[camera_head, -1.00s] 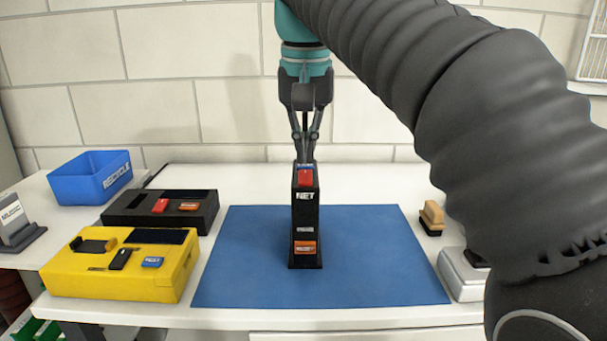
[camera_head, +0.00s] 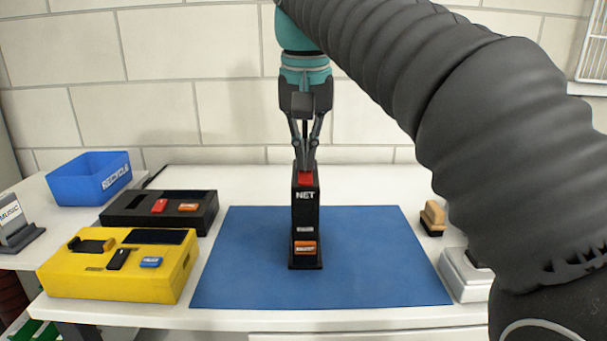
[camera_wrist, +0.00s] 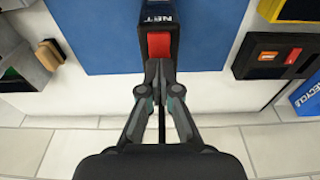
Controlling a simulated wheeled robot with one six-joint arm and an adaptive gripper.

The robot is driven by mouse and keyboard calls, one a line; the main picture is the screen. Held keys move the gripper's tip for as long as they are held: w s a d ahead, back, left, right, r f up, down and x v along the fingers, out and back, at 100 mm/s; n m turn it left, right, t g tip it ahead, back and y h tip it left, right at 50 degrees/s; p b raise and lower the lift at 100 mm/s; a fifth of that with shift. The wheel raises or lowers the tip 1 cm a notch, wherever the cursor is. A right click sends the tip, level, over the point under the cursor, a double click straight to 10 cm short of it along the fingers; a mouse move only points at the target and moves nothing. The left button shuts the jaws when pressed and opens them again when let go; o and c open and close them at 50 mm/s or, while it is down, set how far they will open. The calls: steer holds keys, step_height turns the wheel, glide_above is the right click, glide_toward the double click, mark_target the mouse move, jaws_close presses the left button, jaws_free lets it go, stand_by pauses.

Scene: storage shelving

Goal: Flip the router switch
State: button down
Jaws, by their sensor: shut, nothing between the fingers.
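The router is a tall, narrow black box (camera_head: 304,218) marked NET, standing upright on a blue mat (camera_head: 375,260). A red switch (camera_head: 305,179) sits at its top, and an orange button (camera_head: 305,247) is low on its front. My gripper (camera_head: 305,168) is shut and empty, pointing down at the top of the router, right behind the red switch. In the wrist view the fingertips (camera_wrist: 160,66) are at the near edge of the red switch (camera_wrist: 159,45). I cannot tell whether they touch it.
At the left are a yellow box (camera_head: 75,270) with buttons, a black box (camera_head: 135,215) with red and orange switches, and a blue RECYCLE bin (camera_head: 80,185). A wooden-handled stamp (camera_head: 434,215) and a grey device (camera_head: 462,275) stand at the right. The mat around the router is clear.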

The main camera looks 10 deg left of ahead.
mark_target(305, 172)
steer(key=shift+f, duration=0.35)
stand_by(0.3)
step_height(305, 172, up, 3)
steer(key=p, duration=0.2)
steer(key=shift+f+p, duration=0.1)
steer(key=shift+p, duration=0.3)
steer(key=shift+r+p, duration=0.6)
steer(key=shift+r, duration=1.5)
steer(key=shift+d, duration=0.1)
